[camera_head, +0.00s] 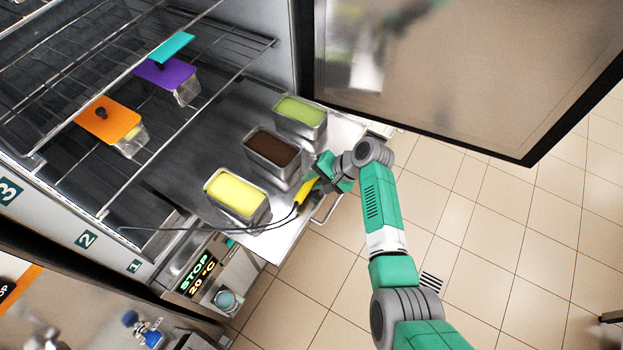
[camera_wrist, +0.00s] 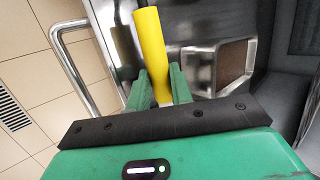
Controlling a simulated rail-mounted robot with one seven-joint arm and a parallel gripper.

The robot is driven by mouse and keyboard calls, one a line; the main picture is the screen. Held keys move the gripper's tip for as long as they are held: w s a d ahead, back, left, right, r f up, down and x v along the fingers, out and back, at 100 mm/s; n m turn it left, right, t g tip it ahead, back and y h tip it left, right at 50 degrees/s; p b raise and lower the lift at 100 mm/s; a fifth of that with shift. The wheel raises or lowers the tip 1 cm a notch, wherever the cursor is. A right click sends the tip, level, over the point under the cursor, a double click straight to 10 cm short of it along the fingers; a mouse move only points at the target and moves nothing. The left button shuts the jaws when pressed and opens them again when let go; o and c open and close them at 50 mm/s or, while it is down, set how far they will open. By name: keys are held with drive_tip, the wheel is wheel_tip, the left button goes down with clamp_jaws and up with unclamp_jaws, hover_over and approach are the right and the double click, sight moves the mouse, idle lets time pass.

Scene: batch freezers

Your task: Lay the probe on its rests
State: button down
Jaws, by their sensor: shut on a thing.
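The probe has a yellow handle (camera_head: 302,193), which also shows large in the wrist view (camera_wrist: 149,42). A dark cable (camera_head: 255,226) runs from it toward the left, along the tray's front corner. My gripper (camera_wrist: 158,85) is shut on the yellow handle, with a green finger on each side of it. In the head view my gripper (camera_head: 316,180) is at the right edge of the pulled-out metal tray (camera_head: 205,190), beside the pan of brown mix (camera_head: 272,152). The probe's tip is hidden. I cannot make out the rests in either view.
Pans of yellow (camera_head: 237,193) and green (camera_head: 300,112) mix flank the brown one. A metal handle (camera_head: 328,208) juts from the tray's front. Wire racks with orange (camera_head: 108,121) and purple (camera_head: 165,73) lids are above left.

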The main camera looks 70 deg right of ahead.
sight(314, 193)
drive_tip(key=f, duration=0.1)
drive_tip(key=s+f, duration=0.1)
drive_tip(key=f, duration=0.1)
drive_tip(key=shift+s+a+f, duration=0.15)
drive_tip(key=shift+s+a, duration=0.1)
drive_tip(key=shift+s, duration=0.05)
drive_tip(key=c, duration=1.3)
unclamp_jaws()
drive_tip(key=shift+o, duration=0.7)
drive_tip(key=s+d+r+p, duration=0.1)
drive_tip(key=s+r, duration=0.2)
drive_tip(key=r, duration=0.6)
drive_tip(key=shift+s+d, duration=0.25)
drive_tip(key=shift+d, duration=0.1)
drive_tip(key=shift+w, duration=0.1)
drive_tip(key=shift+a+r, duration=0.1)
